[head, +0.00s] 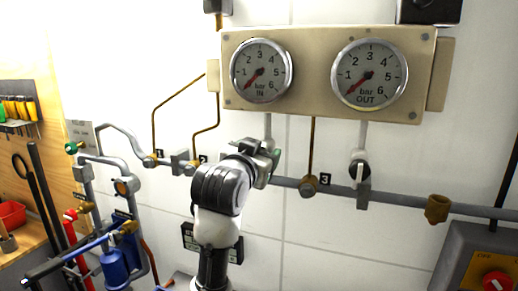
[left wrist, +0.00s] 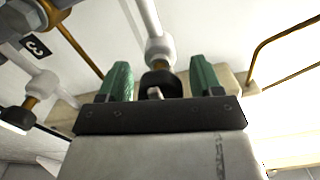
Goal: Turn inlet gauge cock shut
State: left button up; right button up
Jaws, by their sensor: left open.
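The inlet gauge cock shows in the left wrist view as a black round body (left wrist: 161,79) with a small pale lever, under a white pipe. In the head view my left gripper hides it, below the IN gauge (head: 261,71). My left gripper (head: 268,158) is open at the grey pipe under that gauge. In the left wrist view its green fingers (left wrist: 161,84) stand on either side of the cock, with gaps showing. I cannot tell how deep the cock sits between them. The IN needle points near the low end. My right gripper is not in view.
The OUT gauge (head: 369,74) shares the beige panel (head: 313,103). Its cock (head: 359,171), with a pale lever, hangs to the right. A horizontal grey pipe (head: 405,200) and thin brown pipes run close by. Several valves and a blue filter (head: 114,268) stand at left.

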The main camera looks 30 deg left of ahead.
pick_arm(q)
jog(key=shift+w, duration=0.1)
jog(key=c, duration=0.9)
jog(key=shift+f+m+p, duration=0.2)
jog(key=shift+m+p, duration=4.5)
jog(key=shift+m, duration=4.3)
jog(key=shift+d, duration=0.1)
